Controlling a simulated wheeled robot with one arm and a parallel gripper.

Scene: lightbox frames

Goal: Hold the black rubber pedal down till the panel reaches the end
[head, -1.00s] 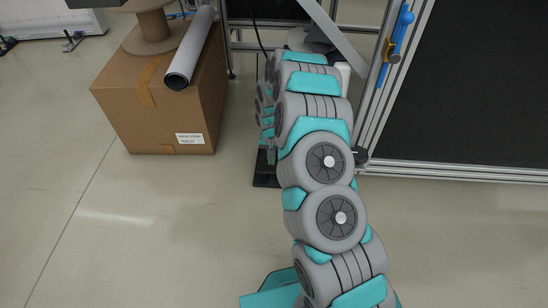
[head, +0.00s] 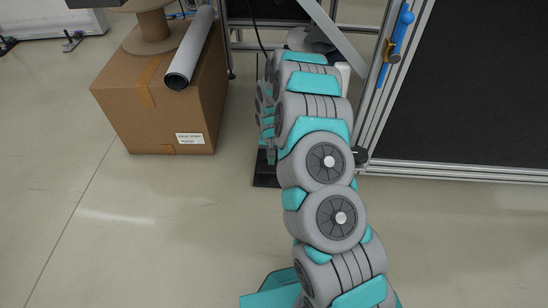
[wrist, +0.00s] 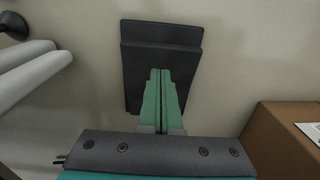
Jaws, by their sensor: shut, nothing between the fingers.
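The black rubber pedal (wrist: 161,34) lies on the floor and fills the upper middle of the wrist view. In the head view only a dark strip of the pedal (head: 264,181) shows, beside my arm. My gripper (wrist: 160,72) is shut and empty, with its green fingers over the pedal. In the head view the end of my gripper (head: 270,156) is just above the pedal. I cannot tell whether the fingertips touch or press it. A large black panel (head: 470,90) stands in an aluminium frame at the right; I cannot tell whether it is the task's panel.
A cardboard box (head: 165,105) stands left of the pedal, with a grey roll (head: 190,50) and a brown spool (head: 153,28) on top. It also shows at the right of the wrist view (wrist: 285,140). The floor in front is clear.

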